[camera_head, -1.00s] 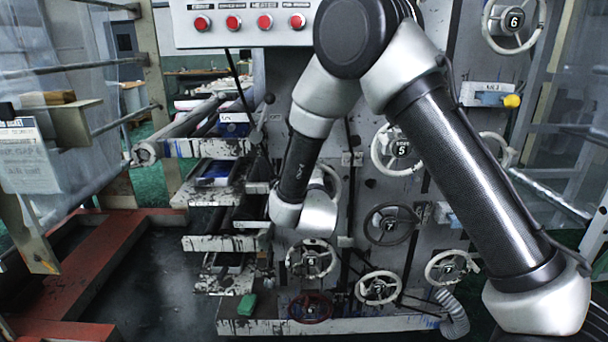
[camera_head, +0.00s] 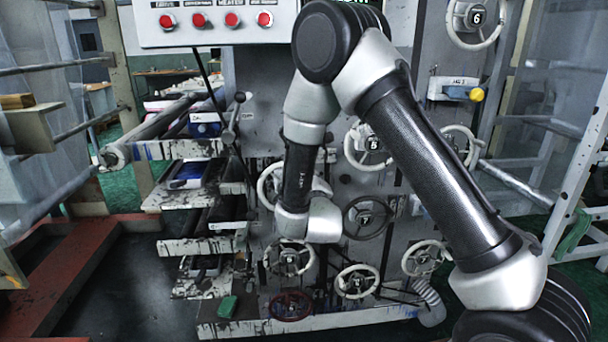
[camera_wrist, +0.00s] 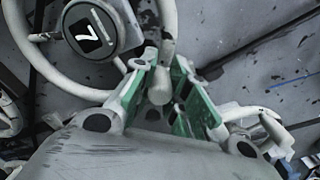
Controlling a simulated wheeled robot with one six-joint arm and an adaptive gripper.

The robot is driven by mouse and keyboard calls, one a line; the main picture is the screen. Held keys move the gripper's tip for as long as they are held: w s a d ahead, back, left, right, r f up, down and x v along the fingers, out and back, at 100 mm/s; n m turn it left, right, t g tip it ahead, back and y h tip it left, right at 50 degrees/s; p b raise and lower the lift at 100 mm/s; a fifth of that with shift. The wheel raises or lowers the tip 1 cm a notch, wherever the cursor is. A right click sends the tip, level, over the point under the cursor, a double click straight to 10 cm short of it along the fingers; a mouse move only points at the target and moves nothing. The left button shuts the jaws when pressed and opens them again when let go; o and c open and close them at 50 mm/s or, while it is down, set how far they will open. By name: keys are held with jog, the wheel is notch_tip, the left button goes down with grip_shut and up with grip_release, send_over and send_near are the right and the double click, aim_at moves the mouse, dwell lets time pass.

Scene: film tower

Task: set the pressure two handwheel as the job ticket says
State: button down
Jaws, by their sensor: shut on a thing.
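A pale handwheel (camera_wrist: 40,62) fills the upper left of the wrist view. Its dark hub plate (camera_wrist: 88,30) carries a white figure, seen at an angle, like a 7 or a 1. My gripper (camera_wrist: 163,78) has green-padded fingers shut around a pale, rounded part at the wheel's right edge; rim or handle is hard to tell. In the head view, a pale wheel (camera_head: 264,188) shows partly behind my forearm, its hub hidden. My fingers are hidden there. I cannot read a job ticket or any pressure two label.
Other handwheels surround it: pale 5 (camera_head: 352,150), dark 7 (camera_head: 366,234), pale 6 (camera_head: 480,43), and several low ones, including a dark red one (camera_head: 290,305). Red buttons (camera_head: 198,20) sit above. Inked roller trays (camera_head: 195,247) project at left. Red floor beams (camera_head: 75,270) lie lower left.

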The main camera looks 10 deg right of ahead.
jog(key=shift+d+f+m, duration=0.5)
jog(key=shift+f+m, duration=0.2)
jog(key=shift+m, duration=0.4)
jog(key=c, duration=1.3)
grip_release()
jog(key=shift+s, duration=0.1)
jog(key=shift+c, duration=0.2)
jog(key=s, duration=1.2)
jog(key=shift+a, duration=0.2)
jog(key=shift+w, duration=0.1)
